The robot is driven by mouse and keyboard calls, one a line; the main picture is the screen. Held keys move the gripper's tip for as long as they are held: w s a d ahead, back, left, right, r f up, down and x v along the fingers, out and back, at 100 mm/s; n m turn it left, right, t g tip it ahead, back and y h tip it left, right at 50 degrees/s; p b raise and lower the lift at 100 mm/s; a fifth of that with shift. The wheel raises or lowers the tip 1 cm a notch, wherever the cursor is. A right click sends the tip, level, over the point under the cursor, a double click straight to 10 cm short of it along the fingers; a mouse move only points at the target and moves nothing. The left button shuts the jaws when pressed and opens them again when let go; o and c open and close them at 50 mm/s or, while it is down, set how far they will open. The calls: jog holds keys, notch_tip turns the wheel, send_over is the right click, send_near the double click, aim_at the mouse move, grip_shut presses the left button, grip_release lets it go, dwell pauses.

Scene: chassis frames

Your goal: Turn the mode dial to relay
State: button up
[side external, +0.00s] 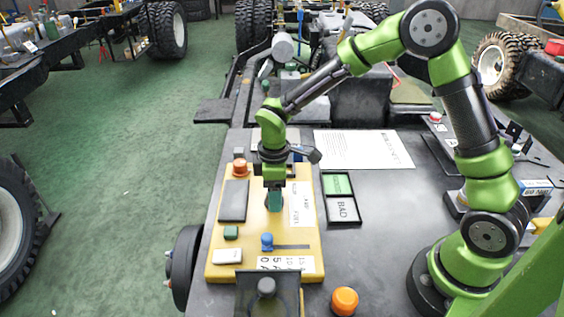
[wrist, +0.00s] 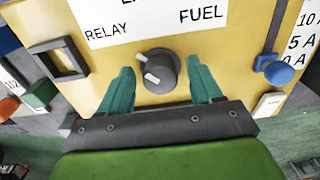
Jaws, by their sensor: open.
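The mode dial (wrist: 160,70) is a round dark grey knob with white marks on its left side, on a yellow panel (wrist: 225,50). A white label (wrist: 150,22) above it reads RELAY on the left and FUEL on the right, with more text cut off at the top. The white marks lie on the side toward RELAY; the exact setting is hard to tell. My gripper (wrist: 160,66) is open, its teal fingers on either side of the dial with gaps visible. In the side view my gripper (side external: 274,200) points down over the panel and largely hides the dial.
The panel also carries a blue slider knob (side external: 267,242), a green button (side external: 231,232), an orange knob (side external: 240,167) and a grey plate (side external: 233,200). A dark tray marked BAD (side external: 342,209) lies to the right. An orange knob (side external: 345,300) stands near the front.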

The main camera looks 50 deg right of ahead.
notch_tip(320, 180, up, 17)
jog(key=shift+f, duration=0.15)
dwell(0.5)
jog(key=s+d+r+m+t+y, duration=0.1)
jog(key=s+d+r+m+t, duration=0.1)
jog(key=s+m, duration=0.4)
jog(key=s+d+r+m+t+y, duration=0.1)
jog(key=s+m+t, duration=0.4)
jog(key=s, duration=0.6)
jog(key=shift+s+d+r+m, duration=0.2)
jog(key=shift+d+r+m, duration=0.25)
jog(key=shift+d+m, duration=0.65)
